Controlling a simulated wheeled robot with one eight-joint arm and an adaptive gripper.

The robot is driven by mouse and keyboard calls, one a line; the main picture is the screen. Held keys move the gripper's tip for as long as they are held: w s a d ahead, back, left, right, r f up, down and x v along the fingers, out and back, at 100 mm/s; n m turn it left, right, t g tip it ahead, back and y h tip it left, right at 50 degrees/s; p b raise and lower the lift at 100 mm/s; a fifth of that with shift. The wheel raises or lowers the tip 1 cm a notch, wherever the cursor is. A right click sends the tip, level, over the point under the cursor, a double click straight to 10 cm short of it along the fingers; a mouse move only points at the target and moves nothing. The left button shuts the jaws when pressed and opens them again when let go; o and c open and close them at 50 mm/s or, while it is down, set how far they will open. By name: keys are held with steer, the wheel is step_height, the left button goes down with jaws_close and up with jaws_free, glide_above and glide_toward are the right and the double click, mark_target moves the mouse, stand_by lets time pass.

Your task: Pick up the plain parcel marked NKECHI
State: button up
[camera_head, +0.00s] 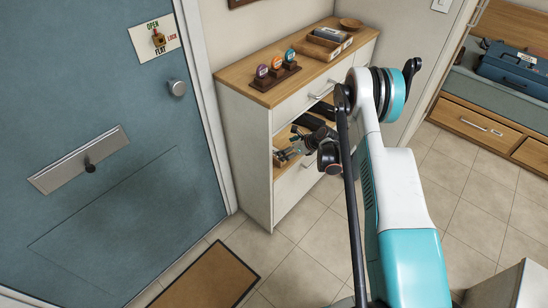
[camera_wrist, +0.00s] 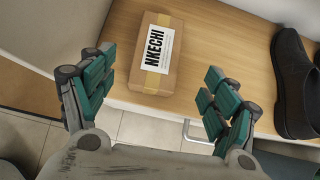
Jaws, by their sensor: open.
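The brown parcel with a white label reading NKECHI (camera_wrist: 155,57) lies on a wooden shelf (camera_wrist: 222,38) in the wrist view. A yellowish tape strip runs along it. My gripper (camera_wrist: 155,92) is open, with one finger to the left of the parcel and one to the right, both nearer the camera; nothing is between the pads. In the head view my gripper (camera_head: 287,155) reaches into the open shelf of the white cabinet (camera_head: 246,150). I cannot make out the parcel there.
A dark shoe (camera_wrist: 293,85) stands on the shelf to the right of the parcel. A drawer handle (camera_wrist: 197,133) is below the shelf edge. The cabinet top (camera_head: 262,92) holds badges on a stand (camera_head: 277,71) and a wooden tray (camera_head: 325,44). A blue door (camera_head: 110,190) is at left.

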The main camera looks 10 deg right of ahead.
steer(key=b+x, duration=0.3)
steer(key=x, duration=0.5)
steer(key=shift+a, duration=0.2)
steer(key=shift+r, duration=0.1)
steer(key=shift+c, duration=0.6)
steer(key=c, duration=1.1)
